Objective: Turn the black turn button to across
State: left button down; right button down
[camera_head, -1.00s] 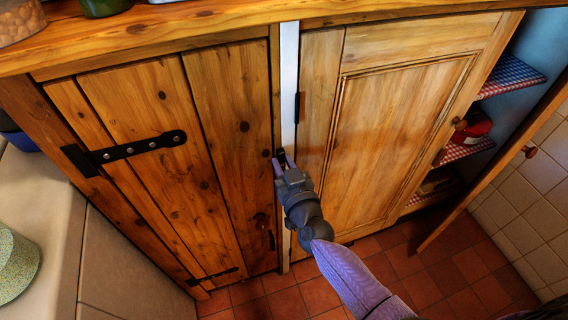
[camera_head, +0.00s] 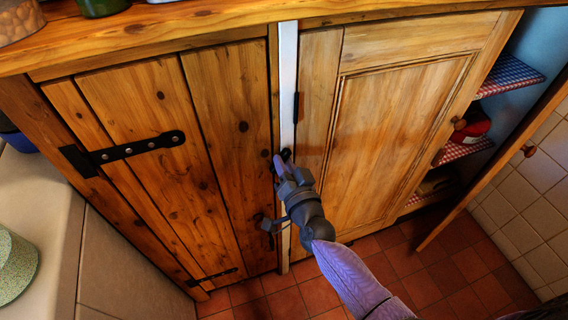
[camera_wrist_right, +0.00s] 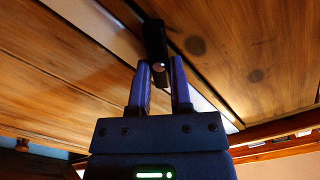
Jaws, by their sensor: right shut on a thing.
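The black turn button (camera_wrist_right: 156,42) shows in the right wrist view as a dark bar with a bright screw-like spot. In the head view it is a small dark piece (camera_head: 287,153) by the white upright strip (camera_head: 288,70), beside the left plank door (camera_head: 215,130). My right gripper (camera_head: 282,163) is at it, its purple fingers shut on it. In the right wrist view the fingers (camera_wrist_right: 160,75) stand either side of the button's near end. The fingers partly hide it, so I cannot tell its exact angle. My left gripper is not in view.
A black strap hinge (camera_head: 140,148) lies on the left door. The paler panelled door (camera_head: 390,135) is to the right of the strip. Further right are open shelves with checked cloth (camera_head: 508,78) and another door edge (camera_head: 500,165). Red tiles (camera_head: 390,265) cover the floor.

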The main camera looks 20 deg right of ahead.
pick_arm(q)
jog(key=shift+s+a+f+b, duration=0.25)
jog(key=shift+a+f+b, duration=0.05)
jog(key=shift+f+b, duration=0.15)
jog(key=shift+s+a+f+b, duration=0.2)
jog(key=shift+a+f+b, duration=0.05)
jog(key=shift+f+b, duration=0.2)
pick_arm(e)
jog(key=m, duration=1.1)
jog(key=shift+d+f, duration=0.15)
jog(key=shift+f, duration=0.25)
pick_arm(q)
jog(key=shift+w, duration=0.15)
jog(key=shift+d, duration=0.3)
pick_arm(e)
jog(key=c, duration=0.5)
grip_release()
jog(key=shift+c, duration=0.2)
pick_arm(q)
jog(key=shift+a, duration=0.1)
pick_arm(e)
jog(key=shift+s, duration=0.1)
